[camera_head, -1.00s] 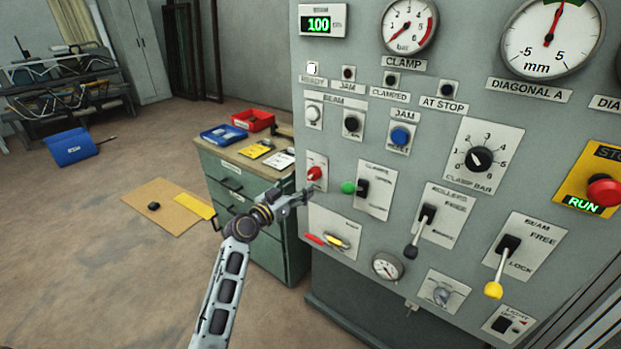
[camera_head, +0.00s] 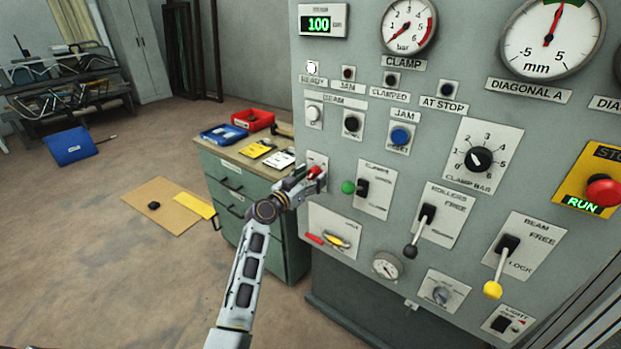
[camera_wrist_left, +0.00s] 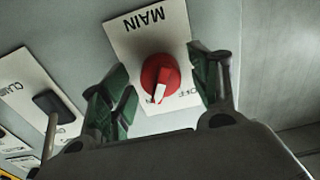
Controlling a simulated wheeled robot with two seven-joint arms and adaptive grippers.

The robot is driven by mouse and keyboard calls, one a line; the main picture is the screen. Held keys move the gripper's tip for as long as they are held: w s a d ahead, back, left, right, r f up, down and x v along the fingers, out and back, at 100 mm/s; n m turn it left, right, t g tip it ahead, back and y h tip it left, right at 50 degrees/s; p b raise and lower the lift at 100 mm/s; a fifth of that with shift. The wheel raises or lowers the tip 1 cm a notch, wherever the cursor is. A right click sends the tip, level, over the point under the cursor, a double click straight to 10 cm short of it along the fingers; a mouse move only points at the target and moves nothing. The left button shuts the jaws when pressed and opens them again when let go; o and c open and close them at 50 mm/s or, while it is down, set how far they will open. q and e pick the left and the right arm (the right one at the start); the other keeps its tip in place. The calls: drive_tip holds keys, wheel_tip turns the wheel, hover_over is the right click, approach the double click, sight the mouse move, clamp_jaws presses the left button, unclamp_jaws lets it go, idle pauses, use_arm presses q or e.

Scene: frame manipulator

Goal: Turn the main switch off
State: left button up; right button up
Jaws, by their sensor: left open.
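The main switch is a red rotary knob (camera_head: 316,173) on a white plate at the left edge of the grey control panel (camera_head: 440,130). In the left wrist view the red knob (camera_wrist_left: 160,76) sits on the plate (camera_wrist_left: 140,32) marked MAIN, upside down in this view, with OFF partly visible at lower right. The knob's white pointer points down in that view. My left gripper (camera_head: 306,178) is at the knob in the head view. In the wrist view its open fingers (camera_wrist_left: 163,82) stand on either side of the knob, with gaps visible. My right gripper is not seen.
The clamp lever with a green ball (camera_head: 348,187) is just right of the main switch. Below is a plate with red and yellow handles (camera_head: 333,239). A green cabinet (camera_head: 230,190) with red (camera_head: 253,120) and blue trays (camera_head: 223,134) stands behind my left arm.

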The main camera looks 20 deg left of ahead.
use_arm(q)
drive_tip(key=shift+c, duration=0.4)
drive_tip(key=c, duration=0.9)
